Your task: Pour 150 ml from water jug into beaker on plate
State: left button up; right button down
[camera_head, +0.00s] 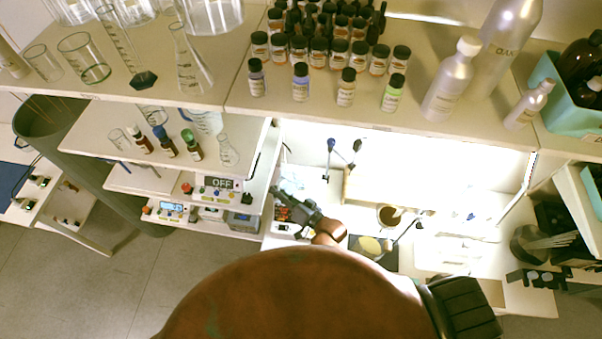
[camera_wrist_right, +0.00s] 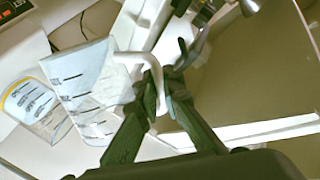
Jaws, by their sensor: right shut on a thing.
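My right gripper (camera_wrist_right: 160,92) is shut on the white handle (camera_wrist_right: 155,72) of the water jug (camera_wrist_right: 88,82), a clear vessel with dark markings. The jug looks tilted in the right wrist view, and I cannot make out its water level. A clear beaker (camera_wrist_right: 36,106) with dark markings and a yellowish band stands apart from the jug, to its left. I cannot tell what surface is the plate under it. In the head view, the right gripper (camera_head: 288,198) is small and dark above the lower bench; jug and beaker are not clear there. My left gripper is not in view.
A high shelf holds glassware, several small bottles (camera_head: 346,88) and silver bottles (camera_head: 452,80). Lower shelves at left carry small bottles and an instrument reading OFF (camera_head: 219,183). A brown cup (camera_head: 390,215) stands on the bright bench, right of the gripper.

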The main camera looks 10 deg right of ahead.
jog(key=s+a+n, duration=0.1)
jog(key=s+a+f+n+t+b, duration=0.1)
jog(key=n, duration=0.1)
jog(key=s+a+n, duration=0.1)
jog(key=shift+s+a+f, duration=0.15)
jog(key=shift+a+f, duration=0.15)
jog(key=shift+n+b, duration=0.3)
jog(key=n, duration=0.1)
jog(key=s+a+n, duration=0.1)
jog(key=a+n+b, duration=0.1)
jog(key=shift+s+r+t, duration=0.25)
jog(key=shift+s+t, duration=0.1)
jog(key=shift+t, duration=0.05)
jog(key=shift+d, duration=0.1)
